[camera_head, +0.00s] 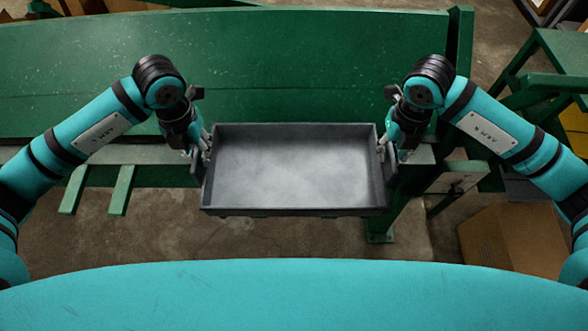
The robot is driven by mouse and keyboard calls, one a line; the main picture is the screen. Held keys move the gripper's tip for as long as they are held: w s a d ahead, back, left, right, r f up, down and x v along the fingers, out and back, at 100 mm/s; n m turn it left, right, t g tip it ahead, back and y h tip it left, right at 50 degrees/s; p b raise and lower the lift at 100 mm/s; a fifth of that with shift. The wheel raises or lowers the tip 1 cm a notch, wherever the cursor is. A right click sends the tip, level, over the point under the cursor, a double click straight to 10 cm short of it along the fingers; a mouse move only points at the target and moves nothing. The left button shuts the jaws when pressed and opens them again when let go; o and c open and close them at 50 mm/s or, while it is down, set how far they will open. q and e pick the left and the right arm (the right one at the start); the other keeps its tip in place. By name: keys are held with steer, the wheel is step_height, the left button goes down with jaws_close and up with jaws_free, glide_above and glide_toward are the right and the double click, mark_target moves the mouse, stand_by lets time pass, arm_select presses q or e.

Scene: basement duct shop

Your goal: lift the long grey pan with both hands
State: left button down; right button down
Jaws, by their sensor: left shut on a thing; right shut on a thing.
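The long grey pan (294,210) is in the middle of the head view, level and empty, in front of the green bench's near edge. My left gripper (203,152) is shut on the pan's left end. My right gripper (386,152) is shut on its right end. The fingertips are small and partly hidden by my wrists. The pan overlaps the bench edge in the picture, and no surface shows directly under its near side; I cannot tell how far above the bench it is.
The green bench (290,60) spans the back, its top mostly clear. A cardboard box (515,238) stands on the floor at the lower right. A green frame (550,60) is at the right. Bare concrete floor (300,240) shows in front of the bench.

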arm_select(q)
steer(key=shift+r, duration=0.5)
arm_select(e)
steer(key=shift+r, duration=0.5)
arm_select(q)
steer(key=shift+f, duration=0.1)
arm_select(e)
steer(key=shift+f, duration=0.1)
